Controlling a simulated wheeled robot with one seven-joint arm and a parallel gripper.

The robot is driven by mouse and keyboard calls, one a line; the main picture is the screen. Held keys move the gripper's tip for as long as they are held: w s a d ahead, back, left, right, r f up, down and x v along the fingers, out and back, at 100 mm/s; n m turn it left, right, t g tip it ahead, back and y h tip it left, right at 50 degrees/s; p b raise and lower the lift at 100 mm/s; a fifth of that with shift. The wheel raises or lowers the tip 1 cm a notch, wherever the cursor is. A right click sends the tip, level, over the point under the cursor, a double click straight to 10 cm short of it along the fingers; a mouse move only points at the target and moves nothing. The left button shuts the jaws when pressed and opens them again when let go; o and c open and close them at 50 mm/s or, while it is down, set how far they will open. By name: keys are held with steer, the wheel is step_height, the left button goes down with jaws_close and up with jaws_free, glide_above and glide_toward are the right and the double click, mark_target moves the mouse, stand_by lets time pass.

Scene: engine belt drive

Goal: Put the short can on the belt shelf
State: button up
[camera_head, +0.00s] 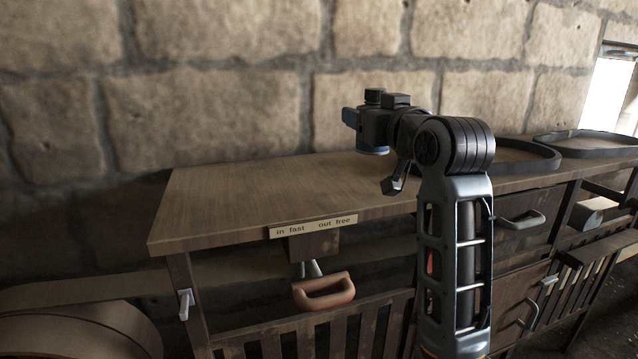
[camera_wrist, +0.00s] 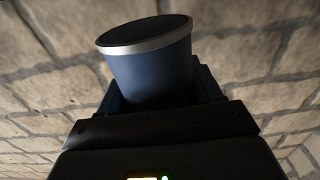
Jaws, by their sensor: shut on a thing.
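The short can (camera_wrist: 150,72) is blue with a silver rim and a dark end. In the wrist view it sits tilted between the fingers of my gripper (camera_wrist: 155,98), which is shut on it. In the head view my gripper (camera_head: 362,130) is raised above the wooden bench top, pointing left, in front of the stone wall. The can is mostly hidden there, and I cannot tell its blue from the gripper's blue parts. The wooden bench top (camera_head: 230,195) is bare at its left. I cannot tell which surface is the belt shelf.
Dark curved bands (camera_head: 545,155) lie on the bench's right part. A label (camera_head: 313,227) reading "in fast out free" is on the front edge, above a brown handle (camera_head: 323,291). Drawers and slatted fronts are below. A round wooden piece (camera_head: 85,330) stands at lower left.

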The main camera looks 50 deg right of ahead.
steer(key=w+a+f, duration=0.2)
steer(key=w, duration=0.1)
steer(key=w+a+f, duration=0.2)
steer(key=a, duration=0.1)
steer(key=w+a+f, duration=0.3)
steer(key=shift+w, duration=0.3)
steer(key=shift+f, duration=1.8)
steer(key=shift+f, duration=0.1)
steer(key=shift+f, duration=0.15)
steer(key=o, duration=1.2)
